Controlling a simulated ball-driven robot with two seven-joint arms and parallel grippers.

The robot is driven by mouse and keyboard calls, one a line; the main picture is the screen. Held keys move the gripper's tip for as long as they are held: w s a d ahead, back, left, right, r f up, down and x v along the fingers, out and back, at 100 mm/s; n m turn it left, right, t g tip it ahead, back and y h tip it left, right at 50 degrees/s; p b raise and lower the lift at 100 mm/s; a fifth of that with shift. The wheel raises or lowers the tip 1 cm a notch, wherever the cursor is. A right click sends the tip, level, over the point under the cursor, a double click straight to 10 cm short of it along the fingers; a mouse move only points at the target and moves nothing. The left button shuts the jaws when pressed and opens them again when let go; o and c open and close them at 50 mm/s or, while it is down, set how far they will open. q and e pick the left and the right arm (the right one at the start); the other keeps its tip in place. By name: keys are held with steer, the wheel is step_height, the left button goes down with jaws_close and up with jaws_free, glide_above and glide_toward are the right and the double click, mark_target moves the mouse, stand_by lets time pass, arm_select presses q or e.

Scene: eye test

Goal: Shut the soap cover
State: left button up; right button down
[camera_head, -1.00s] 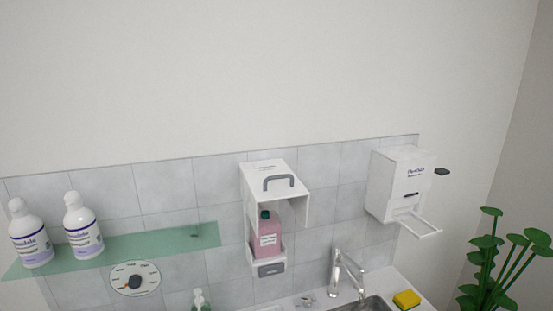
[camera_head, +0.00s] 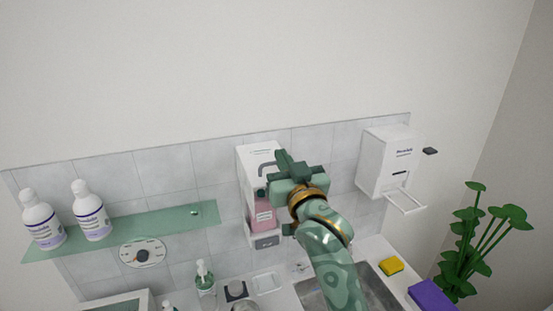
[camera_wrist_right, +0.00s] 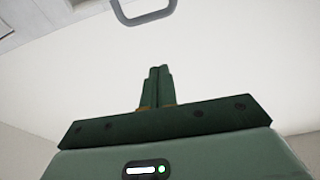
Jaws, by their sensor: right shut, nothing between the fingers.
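The soap dispenser on the tiled wall has a white cover (camera_head: 250,154) with a grey handle (camera_head: 265,167). The cover is raised, and the pink soap bottle (camera_head: 263,216) shows below it, above the dispenser's lower part (camera_head: 266,241). My right gripper (camera_head: 283,157) is in front of the cover's right side and hides part of it. In the right wrist view my right gripper (camera_wrist_right: 158,70) has its fingers together, with nothing between them. The handle (camera_wrist_right: 146,16) is beyond the fingertips there, apart from them in the picture. My left gripper is not in view.
A white towel-type dispenser (camera_head: 386,163) hangs on the right. A glass shelf (camera_head: 150,226) with two white bottles is on the left. Below are a sink (camera_head: 371,293), a yellow sponge (camera_head: 391,265) and a green pump bottle (camera_head: 205,285). A plant (camera_head: 470,250) stands at right.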

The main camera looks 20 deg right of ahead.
steer(key=p, duration=0.1)
glide_above(266, 170)
steer(key=s+d, duration=0.1)
steer(key=s, duration=0.2)
steer(key=shift+s+d+r, duration=0.1)
steer(key=shift+d+r, duration=0.1)
steer(key=shift+r, duration=0.25)
steer(key=f, duration=0.2)
steer(key=shift+s+f, duration=0.35)
steer(key=shift+f, duration=0.05)
steer(key=shift+s+f, duration=0.25)
steer(key=shift+f, duration=0.35)
steer(key=shift+w, duration=0.1)
